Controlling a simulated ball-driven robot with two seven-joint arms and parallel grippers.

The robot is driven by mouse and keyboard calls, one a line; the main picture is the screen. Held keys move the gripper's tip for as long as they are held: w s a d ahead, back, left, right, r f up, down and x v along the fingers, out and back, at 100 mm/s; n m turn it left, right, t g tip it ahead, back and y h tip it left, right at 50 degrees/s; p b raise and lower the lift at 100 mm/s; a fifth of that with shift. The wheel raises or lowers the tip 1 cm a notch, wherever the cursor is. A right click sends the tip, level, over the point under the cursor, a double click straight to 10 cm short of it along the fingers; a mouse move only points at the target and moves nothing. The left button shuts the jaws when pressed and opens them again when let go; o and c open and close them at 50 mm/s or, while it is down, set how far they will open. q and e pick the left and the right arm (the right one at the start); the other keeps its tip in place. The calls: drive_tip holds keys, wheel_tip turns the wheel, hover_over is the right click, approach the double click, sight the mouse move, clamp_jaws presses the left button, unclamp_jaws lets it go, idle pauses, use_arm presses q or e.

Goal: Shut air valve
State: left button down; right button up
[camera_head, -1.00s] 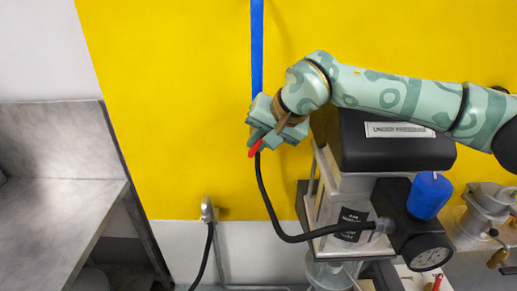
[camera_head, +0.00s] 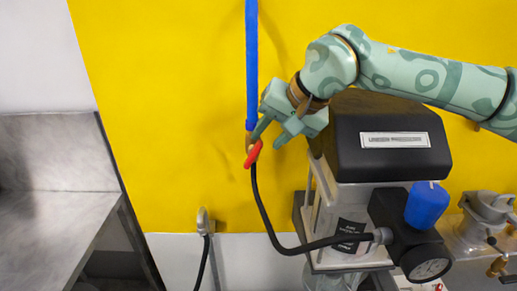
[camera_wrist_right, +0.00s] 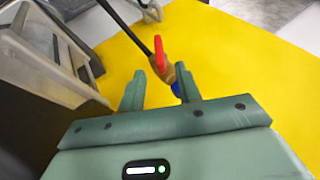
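The air valve has a red lever handle (camera_head: 253,154) on a brass body (camera_head: 250,138), at the lower end of a blue pipe (camera_head: 252,70) on the yellow wall. A black hose hangs from it. My right gripper (camera_head: 264,137) is just right of the valve with its fingers apart. In the right wrist view the red handle (camera_wrist_right: 160,55) and brass body (camera_wrist_right: 182,78) lie beyond the open fingertips (camera_wrist_right: 159,88), nearer the right finger. Nothing is held. I cannot tell whether a finger touches the valve. My left gripper is not in view.
A black-topped pump unit (camera_head: 390,135) with a gauge (camera_head: 430,268) and blue cylinder (camera_head: 427,204) stands below my right arm. The black hose (camera_head: 270,225) curves from the valve to it. A metal counter (camera_head: 50,210) is at left; the wall left of the valve is clear.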

drive_tip(key=v, duration=0.9)
drive_tip(key=shift+r, duration=0.2)
drive_tip(key=shift+s, duration=0.1)
